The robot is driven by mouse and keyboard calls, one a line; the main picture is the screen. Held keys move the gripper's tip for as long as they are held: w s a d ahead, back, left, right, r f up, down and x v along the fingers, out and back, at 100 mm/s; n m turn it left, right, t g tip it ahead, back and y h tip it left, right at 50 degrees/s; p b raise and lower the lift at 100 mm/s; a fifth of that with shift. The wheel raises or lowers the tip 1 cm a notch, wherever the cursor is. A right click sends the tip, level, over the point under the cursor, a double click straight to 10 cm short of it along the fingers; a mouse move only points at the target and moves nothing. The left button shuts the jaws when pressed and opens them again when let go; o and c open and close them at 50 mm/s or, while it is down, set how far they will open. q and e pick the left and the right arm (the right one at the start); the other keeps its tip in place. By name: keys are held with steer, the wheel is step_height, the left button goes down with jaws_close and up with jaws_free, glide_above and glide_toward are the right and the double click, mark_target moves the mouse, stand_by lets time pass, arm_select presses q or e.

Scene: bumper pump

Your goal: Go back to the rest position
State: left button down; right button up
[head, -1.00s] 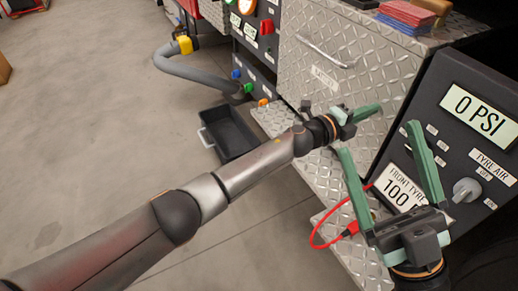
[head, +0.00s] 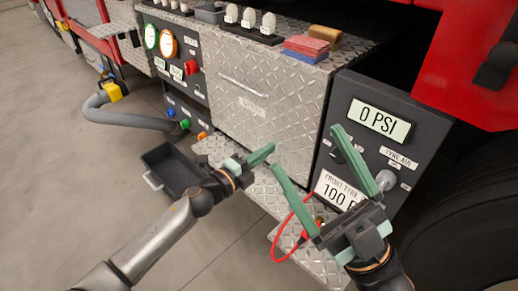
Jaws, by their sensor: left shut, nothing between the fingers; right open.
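My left gripper (head: 262,156) comes in from the left, its green fingers together and empty, in front of the diamond-plate drawer front. My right gripper (head: 308,150) is at the lower right, its two green fingers spread wide with nothing between them, in front of the tyre air panel (head: 345,150). The panel display (head: 380,119) reads 0 PSI. A grey knob (head: 386,180) sits beside the TYRE AIR label. A white FRONT TYRE label reading 100 is partly hidden behind my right gripper.
A red hose (head: 282,250) loops beside my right gripper over the diamond-plate step (head: 218,147). A black tray (head: 172,168) lies on the floor at left. Red and blue cloths (head: 306,47) lie on the ledge. A large tyre (head: 465,215) stands at right.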

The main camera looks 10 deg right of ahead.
arm_select(q)
steer(key=v, duration=0.2)
steer(key=shift+s+a, duration=0.2)
steer(key=shift+s, duration=0.05)
